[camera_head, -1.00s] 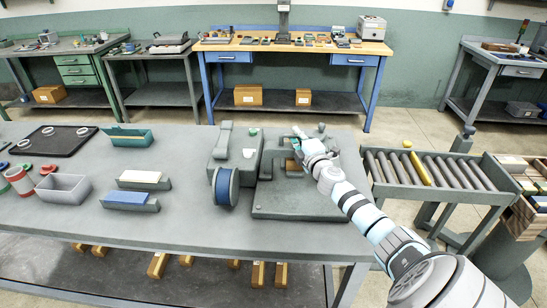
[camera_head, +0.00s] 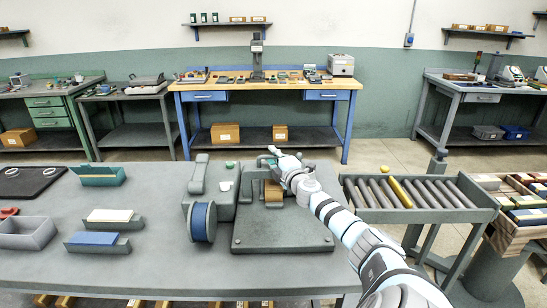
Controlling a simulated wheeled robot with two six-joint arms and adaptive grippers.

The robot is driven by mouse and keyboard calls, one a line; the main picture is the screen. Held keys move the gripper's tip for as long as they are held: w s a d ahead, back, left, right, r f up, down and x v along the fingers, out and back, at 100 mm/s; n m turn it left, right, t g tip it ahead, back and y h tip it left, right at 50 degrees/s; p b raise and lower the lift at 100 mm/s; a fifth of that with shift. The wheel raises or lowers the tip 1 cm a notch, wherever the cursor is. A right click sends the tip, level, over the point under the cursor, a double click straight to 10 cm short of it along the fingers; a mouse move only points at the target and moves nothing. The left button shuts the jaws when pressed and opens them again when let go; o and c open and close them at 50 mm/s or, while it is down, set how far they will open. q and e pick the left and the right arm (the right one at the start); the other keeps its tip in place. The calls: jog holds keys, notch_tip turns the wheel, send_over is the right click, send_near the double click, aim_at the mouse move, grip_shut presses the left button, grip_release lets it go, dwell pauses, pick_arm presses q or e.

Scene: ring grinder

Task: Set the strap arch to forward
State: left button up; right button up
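The grinder (camera_head: 226,206) is a grey machine on the front table, with a blue wheel (camera_head: 203,222) on its front left. A raised grey curved piece (camera_head: 199,173) stands on its left top; I cannot tell whether this is the strap arch. A flat grey base (camera_head: 282,231) extends to the right, with an orange-brown block (camera_head: 273,193) behind it. My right gripper (camera_head: 271,153) is over the back of the machine, above and near the block. Its fingers are small and partly hidden by my arm, so opening and contact are unclear. My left gripper is out of view.
Left of the grinder are a green tray (camera_head: 97,180), blue and white pieces in grey holders (camera_head: 98,248), and a grey bin (camera_head: 28,238). A roller conveyor (camera_head: 420,214) with a yellow roller stands right. The table's front strip is clear.

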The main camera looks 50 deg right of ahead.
jog(key=v, duration=0.7)
jog(key=shift+s, duration=0.2)
jog(key=shift+a, duration=0.15)
jog(key=shift+r, duration=0.15)
